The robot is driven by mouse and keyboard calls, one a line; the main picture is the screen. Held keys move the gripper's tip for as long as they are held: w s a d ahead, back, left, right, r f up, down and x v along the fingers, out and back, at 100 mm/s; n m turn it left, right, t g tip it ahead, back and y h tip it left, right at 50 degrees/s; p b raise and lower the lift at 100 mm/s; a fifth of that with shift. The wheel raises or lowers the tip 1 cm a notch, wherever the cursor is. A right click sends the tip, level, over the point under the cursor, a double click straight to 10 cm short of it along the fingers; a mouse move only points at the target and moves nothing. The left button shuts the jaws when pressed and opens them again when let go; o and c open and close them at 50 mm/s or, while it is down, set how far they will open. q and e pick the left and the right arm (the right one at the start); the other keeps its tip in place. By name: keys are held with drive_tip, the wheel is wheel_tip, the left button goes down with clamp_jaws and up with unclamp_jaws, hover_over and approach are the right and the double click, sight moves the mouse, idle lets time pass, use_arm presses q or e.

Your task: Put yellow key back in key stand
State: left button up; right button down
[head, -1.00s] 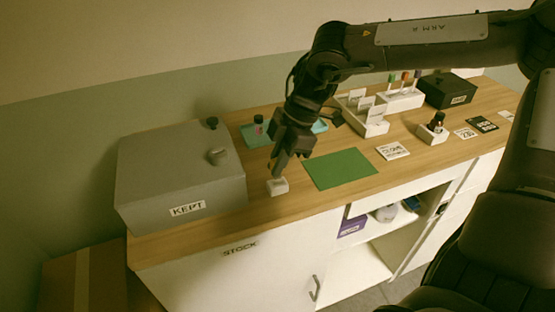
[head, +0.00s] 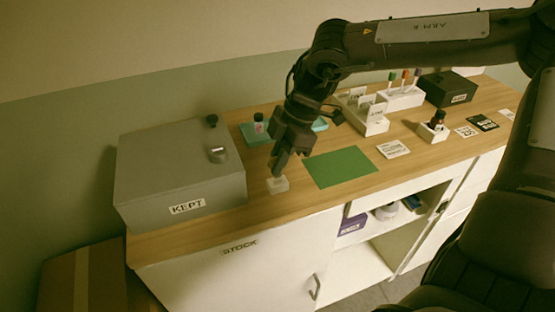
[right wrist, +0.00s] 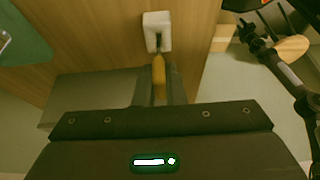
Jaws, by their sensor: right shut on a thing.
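The yellow key (right wrist: 158,72) shows in the right wrist view, held between the fingers of my right gripper (right wrist: 159,88). The key stand is a small white block with a slot (right wrist: 157,30). The key's tip is at the slot's near end in that view; I cannot tell how far in it sits. In the head view the stand (head: 278,185) is on the counter by the front edge, with my right gripper (head: 279,172) directly over it. The key is hidden there by the fingers. My left gripper is not in view.
A grey box marked KEPT (head: 180,175) stands left of the stand. A green mat (head: 340,167) lies to its right. A small bottle (head: 259,123) stands behind on a teal tray (head: 250,137). White racks (head: 375,125) and a dark box (head: 447,88) are further right.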

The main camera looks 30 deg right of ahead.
idle(1.1)
drive_tip(key=shift+f+b, duration=1.6)
drive_tip(key=shift+b, duration=0.1)
drive_tip(key=c, duration=1.4)
unclamp_jaws()
drive_tip(key=v, duration=0.7)
drive_tip(key=shift+r, duration=0.35)
drive_tip(key=shift+d, duration=0.15)
